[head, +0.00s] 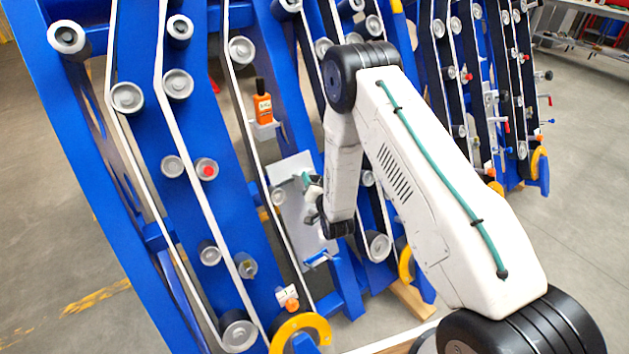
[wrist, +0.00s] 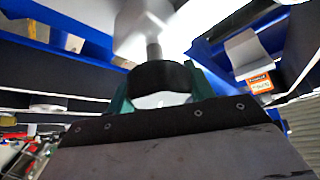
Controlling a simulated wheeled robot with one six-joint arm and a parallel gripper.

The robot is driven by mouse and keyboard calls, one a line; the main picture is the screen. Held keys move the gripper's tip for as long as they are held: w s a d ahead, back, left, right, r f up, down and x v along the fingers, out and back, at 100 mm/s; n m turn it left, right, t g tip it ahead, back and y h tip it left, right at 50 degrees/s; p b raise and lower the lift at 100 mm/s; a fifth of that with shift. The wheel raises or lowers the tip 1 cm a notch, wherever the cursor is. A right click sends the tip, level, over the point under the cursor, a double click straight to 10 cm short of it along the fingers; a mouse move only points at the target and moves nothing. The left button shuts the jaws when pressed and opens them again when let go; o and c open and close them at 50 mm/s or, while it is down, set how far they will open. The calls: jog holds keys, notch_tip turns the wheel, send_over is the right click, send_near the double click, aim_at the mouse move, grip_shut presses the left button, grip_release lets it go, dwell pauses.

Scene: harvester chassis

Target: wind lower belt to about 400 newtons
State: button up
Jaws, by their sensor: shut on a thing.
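White belts run over grey rollers on the blue chassis; one long belt (head: 196,150) passes down the left panel. I cannot tell which one is the lower belt. My gripper (head: 308,183), with teal fingers, is in front of a pale plate (head: 293,215) on the middle panel, partly hidden by my arm. In the wrist view my gripper (wrist: 160,98) is shut on a black round knob (wrist: 160,75). The knob sits on a short grey shaft (wrist: 153,49) that leads into a pale housing (wrist: 140,28). No tension reading is legible.
An orange bottle (head: 263,106) stands on a small white bracket above the plate; an orange label shows in the wrist view (wrist: 259,83). A red-centred roller (head: 207,169) is to the left. Yellow curved parts (head: 302,324) stick out low down. Open floor lies left and right.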

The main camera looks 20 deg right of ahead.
jog(key=shift+f+m+g+h, duration=0.1)
jog(key=shift+m+g+h, duration=0.35)
jog(key=shift+m, duration=0.75)
jog(key=shift+h, duration=0.25)
jog(key=o, duration=1)
jog(key=shift+s, duration=0.1)
jog(key=s, duration=0.5)
jog(key=s+r, duration=0.1)
jog(key=s, duration=0.1)
jog(key=shift+s+a, duration=0.25)
jog(key=shift+s, duration=0.05)
